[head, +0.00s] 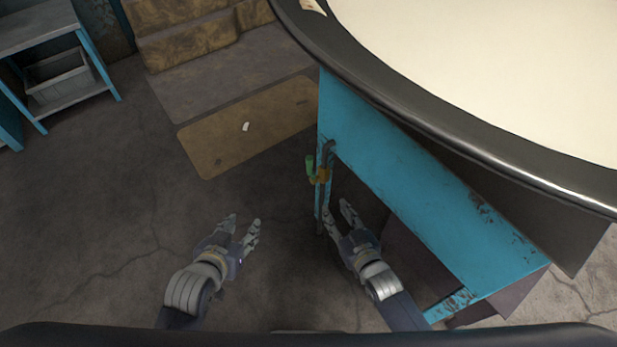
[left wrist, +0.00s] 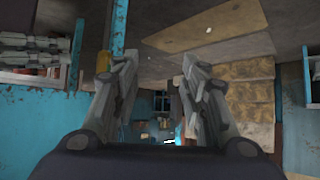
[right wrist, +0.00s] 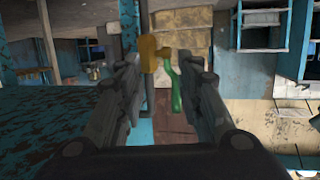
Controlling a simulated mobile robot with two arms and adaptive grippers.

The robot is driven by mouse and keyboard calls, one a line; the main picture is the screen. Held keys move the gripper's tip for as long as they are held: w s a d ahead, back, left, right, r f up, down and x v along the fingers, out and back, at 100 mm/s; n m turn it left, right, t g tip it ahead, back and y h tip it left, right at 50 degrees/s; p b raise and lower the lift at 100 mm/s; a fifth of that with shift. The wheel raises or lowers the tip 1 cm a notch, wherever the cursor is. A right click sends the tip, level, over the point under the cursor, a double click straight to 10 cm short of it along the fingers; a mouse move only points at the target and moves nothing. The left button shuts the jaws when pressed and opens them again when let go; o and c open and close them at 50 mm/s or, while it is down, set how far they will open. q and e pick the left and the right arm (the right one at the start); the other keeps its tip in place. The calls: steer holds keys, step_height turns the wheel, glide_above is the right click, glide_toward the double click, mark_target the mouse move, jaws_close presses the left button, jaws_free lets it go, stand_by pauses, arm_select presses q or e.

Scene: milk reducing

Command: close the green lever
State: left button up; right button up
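The green lever (head: 310,166) stands upright beside a yellow valve (head: 320,175) on a pipe at the near corner of the blue vat stand. In the right wrist view the green lever (right wrist: 176,88) shows between the fingers, with the yellow valve (right wrist: 148,54) just left of it. My right gripper (head: 337,208) is open and empty, just below and right of the valve, apart from the lever in the head view. My left gripper (head: 243,222) is open and empty, further left and below the lever. In the left wrist view a yellow part (left wrist: 104,64) is partly hidden behind a finger.
A large round vat (head: 450,60) of pale liquid with a dark rim fills the upper right. Its blue stand (head: 420,190) lies right of my right gripper. A brown mat (head: 245,130) and a blue shelf (head: 40,35) are further off. The floor at left is clear.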

mark_target(311, 166)
steer(key=w+a+r+b, duration=0.1)
steer(key=w+r, duration=0.1)
steer(key=w+a+r+t+y+b, duration=0.1)
steer(key=w+a+r+b, duration=0.1)
steer(key=w+a+r+t+y+b, duration=0.1)
steer(key=w+a+r, duration=0.1)
steer(key=shift+w+r+n+b, duration=0.3)
steer(key=shift+w+r+b, duration=0.05)
steer(key=shift+r, duration=0.05)
steer(key=b+x, duration=0.1)
steer(key=x, duration=0.4)
steer(key=shift+w+r, duration=0.1)
arm_select(q)
steer(key=w+d+r+t+h, duration=0.1)
steer(key=r+t, duration=0.4)
steer(key=r, duration=0.6)
steer(key=w+d+r+t+h, duration=0.1)
steer(key=r+t, duration=0.4)
steer(key=r, duration=0.7)
steer(key=shift+d+t+h+b, duration=0.3)
steer(key=shift+d+h+b, duration=0.05)
steer(key=shift+d+h, duration=0.15)
arm_select(e)
steer(key=shift+w+a, duration=0.15)
steer(key=shift+w, duration=0.15)
arm_select(q)
steer(key=shift+w+r, duration=0.1)
arm_select(e)
jaws_close()
